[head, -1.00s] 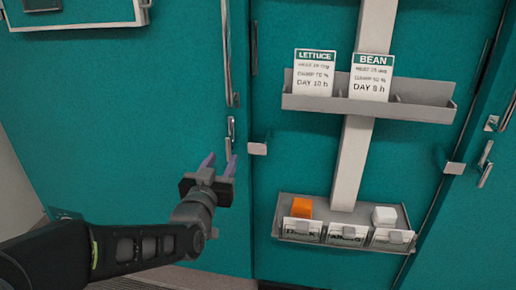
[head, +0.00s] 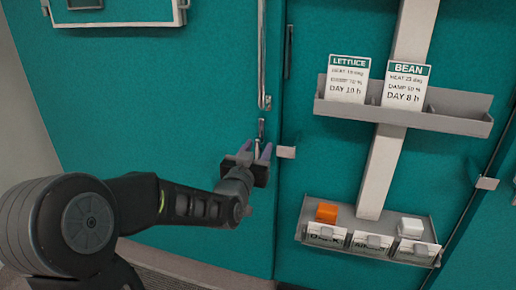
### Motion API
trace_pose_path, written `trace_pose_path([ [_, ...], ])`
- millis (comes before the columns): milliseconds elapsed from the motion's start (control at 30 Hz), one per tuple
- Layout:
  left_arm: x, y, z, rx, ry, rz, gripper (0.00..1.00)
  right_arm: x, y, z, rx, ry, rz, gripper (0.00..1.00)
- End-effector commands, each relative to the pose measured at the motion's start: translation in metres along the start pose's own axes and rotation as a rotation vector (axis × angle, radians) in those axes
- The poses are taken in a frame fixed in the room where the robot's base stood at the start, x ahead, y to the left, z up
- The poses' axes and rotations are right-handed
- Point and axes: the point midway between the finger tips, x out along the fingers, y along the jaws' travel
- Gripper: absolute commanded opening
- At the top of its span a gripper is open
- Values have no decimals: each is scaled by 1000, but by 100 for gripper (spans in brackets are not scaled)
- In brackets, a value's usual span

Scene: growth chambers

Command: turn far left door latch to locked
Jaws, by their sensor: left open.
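The far left door (head: 150,110) is a teal panel that looks closed. Its small grey metal latch (head: 261,129) sits near the door's right edge, below the long handle, and looks roughly upright. A pale grey catch plate (head: 286,152) is just right of it, across the door seam. The gripper hides what lies just below. My right gripper is not in view.
A long vertical handle (head: 262,55) is above the latch. To the right, a grey shelf (head: 455,122) holds LETTUCE (head: 347,80) and BEAN (head: 405,86) cards. A lower tray (head: 310,228) holds an orange block (head: 327,212), a white block (head: 411,227) and labelled cards.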

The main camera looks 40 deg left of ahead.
Motion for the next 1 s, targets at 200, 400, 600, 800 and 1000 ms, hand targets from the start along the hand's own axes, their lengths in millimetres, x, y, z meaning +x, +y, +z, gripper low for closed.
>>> trace_pose_path([
  [200, 6, 0, 0, 0, 0, 0, 41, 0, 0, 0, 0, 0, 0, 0],
  [400, 5, 0, 0, 0, 0, 0, 35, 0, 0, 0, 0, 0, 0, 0],
  [600, 5, 0, 0, 0, 0, 0, 19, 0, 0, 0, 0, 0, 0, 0],
  [800, 5, 0, 0, 0, 0, 0, 3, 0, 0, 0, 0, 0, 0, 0],
  [1000, 5, 0, 0, 0, 0, 0, 0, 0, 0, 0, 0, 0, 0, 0],
])
